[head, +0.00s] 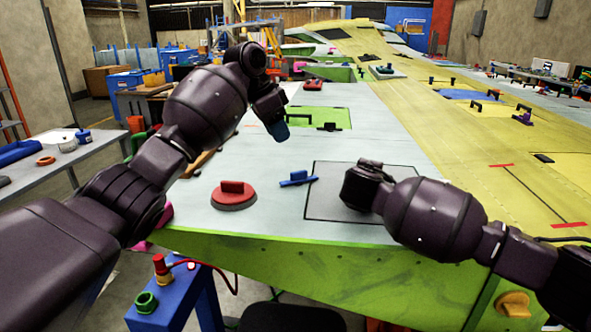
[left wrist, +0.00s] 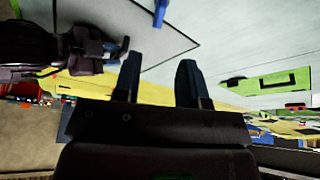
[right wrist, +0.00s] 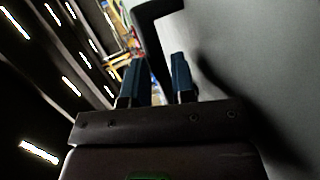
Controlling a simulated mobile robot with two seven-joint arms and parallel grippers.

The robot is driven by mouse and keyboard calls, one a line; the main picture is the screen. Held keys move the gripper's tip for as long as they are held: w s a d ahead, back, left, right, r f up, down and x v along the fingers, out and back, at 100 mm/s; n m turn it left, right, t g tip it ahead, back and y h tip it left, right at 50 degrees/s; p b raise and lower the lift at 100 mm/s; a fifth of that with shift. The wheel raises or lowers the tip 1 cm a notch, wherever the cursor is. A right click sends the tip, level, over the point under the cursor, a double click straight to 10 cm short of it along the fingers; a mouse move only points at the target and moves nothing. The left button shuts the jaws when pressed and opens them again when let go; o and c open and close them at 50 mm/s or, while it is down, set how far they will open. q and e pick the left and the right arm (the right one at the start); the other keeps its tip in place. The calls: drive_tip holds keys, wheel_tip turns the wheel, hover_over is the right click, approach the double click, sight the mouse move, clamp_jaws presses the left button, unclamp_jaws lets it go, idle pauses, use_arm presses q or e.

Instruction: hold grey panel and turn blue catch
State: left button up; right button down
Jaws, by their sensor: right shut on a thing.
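The grey panel (head: 328,200) is a black-outlined square lying in the wing skin. The blue catch (head: 298,179) sits by the panel's left edge, its right end close to the outline; it also shows at the top of the left wrist view (left wrist: 160,12). My right gripper (head: 362,190) is over the panel, its fingers shut on the panel's dark handle (right wrist: 149,30) in the right wrist view. My arm hides most of that handle in the head view. My left gripper (head: 276,128) hangs above the wing, beyond the catch; its fingers (left wrist: 158,82) are apart and empty.
A red round knob (head: 233,195) stands left of the catch. A green panel (head: 318,117) with a dark handle lies farther back. Below the wing's front edge are a blue stand (head: 178,300) and a yellow knob (head: 513,304). The skin around the catch is clear.

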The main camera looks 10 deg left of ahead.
sight(297, 172)
use_arm(q)
drive_tip(key=x, duration=1.2)
drive_tip(key=shift+c, duration=0.3)
clamp_jaws()
